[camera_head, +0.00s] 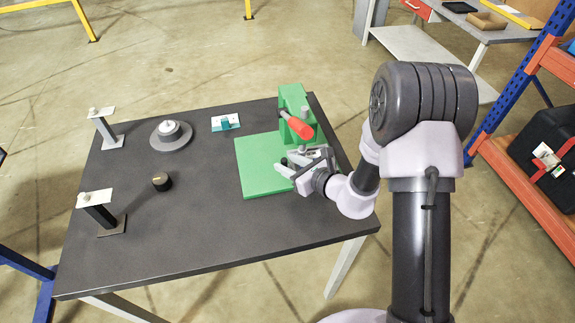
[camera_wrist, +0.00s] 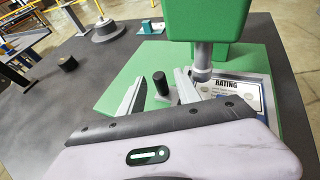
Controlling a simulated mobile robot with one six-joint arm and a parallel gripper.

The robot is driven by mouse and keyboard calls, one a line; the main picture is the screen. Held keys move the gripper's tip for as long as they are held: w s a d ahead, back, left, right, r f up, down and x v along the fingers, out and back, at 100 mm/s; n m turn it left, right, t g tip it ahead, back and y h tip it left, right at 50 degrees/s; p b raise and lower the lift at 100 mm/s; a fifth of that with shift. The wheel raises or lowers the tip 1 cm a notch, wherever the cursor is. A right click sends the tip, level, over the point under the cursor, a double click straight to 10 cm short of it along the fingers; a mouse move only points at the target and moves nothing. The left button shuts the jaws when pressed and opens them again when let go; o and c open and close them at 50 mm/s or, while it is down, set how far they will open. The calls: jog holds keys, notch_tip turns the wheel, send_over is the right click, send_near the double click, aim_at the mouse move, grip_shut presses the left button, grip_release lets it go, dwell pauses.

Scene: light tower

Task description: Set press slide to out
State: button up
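The green press (camera_head: 293,101) stands at the right back of the dark table, with a red handle (camera_head: 301,128) and a flat green base (camera_head: 258,172). A small upright black knob (camera_wrist: 161,84) stands over the base; it shows in the head view (camera_head: 284,162) too. My gripper (camera_head: 289,166) is low over the base, in front of the press column. In the wrist view its fingers (camera_wrist: 160,78) are open, one on each side of the knob, with gaps visible. Whether the knob belongs to the slide cannot be told; its foot is partly hidden.
A grey press ram (camera_wrist: 202,62) and a rating plate (camera_wrist: 236,92) are close right of my fingers. The table (camera_head: 200,235) also holds a round grey dial (camera_head: 171,134), a black knob (camera_head: 161,181), a teal switch (camera_head: 226,122) and two posts. The table's front is clear.

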jog(key=shift+w+a+f, duration=0.15)
jog(key=shift+w+a, duration=0.1)
grip_shut()
dwell(1.4)
